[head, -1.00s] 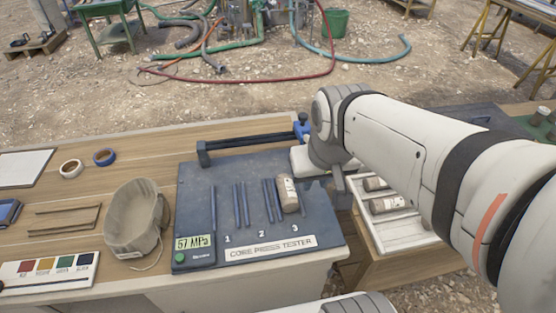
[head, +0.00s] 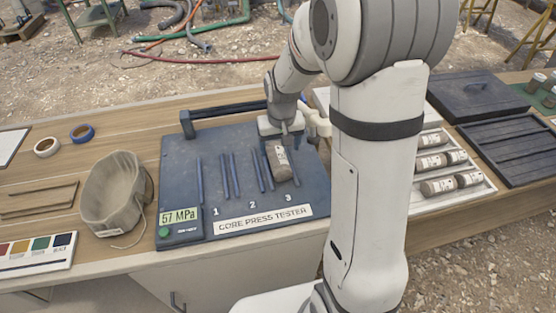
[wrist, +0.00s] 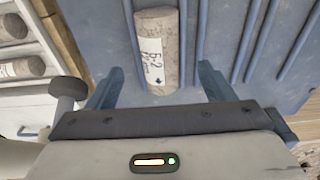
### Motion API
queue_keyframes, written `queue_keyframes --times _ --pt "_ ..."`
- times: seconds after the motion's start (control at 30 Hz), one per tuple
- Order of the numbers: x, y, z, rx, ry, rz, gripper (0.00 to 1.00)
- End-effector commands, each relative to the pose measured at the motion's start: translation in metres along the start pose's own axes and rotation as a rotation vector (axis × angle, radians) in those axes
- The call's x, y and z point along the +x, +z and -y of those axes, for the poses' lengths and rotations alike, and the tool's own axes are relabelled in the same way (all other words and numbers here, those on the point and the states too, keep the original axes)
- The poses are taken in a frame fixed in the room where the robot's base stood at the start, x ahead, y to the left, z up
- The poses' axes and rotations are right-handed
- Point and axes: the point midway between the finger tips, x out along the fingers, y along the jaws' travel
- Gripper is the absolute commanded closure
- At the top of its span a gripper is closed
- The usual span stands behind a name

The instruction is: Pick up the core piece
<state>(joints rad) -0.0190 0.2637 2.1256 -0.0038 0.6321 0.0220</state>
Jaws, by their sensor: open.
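A grey cylindrical core piece (head: 279,163) with a white label lies on the blue core press tester (head: 225,190), between the rods above the number 3. My gripper (head: 282,136) is just behind the core's far end, over the tester. In the wrist view the core piece (wrist: 157,45) shows its label, partly readable as "B-2". The height of the fingers above the tester is hard to tell.
A white tray (head: 480,194) with several labelled cores stands right of the tester, partly behind my arm. A canvas bag (head: 116,195) sits to the left. A dark bar (head: 225,118) runs along the tester's back.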

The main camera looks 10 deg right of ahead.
Motion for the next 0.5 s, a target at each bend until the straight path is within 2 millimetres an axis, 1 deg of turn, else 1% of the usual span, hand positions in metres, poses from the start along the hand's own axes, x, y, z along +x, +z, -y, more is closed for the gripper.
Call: queue_keyframes --times 0.03,0.27,0.4,0.5 --pt "0.006 0.0 0.0 0.0 0.0 0.002 0.25" --pt "0.03 -0.003 -0.001 0.0 0.0 0.003 0.25" --pt "0.05 -0.005 -0.001 0.0 0.0 0.004 0.25" --pt "0.06 -0.006 -0.001 0.0 0.0 0.002 0.25"
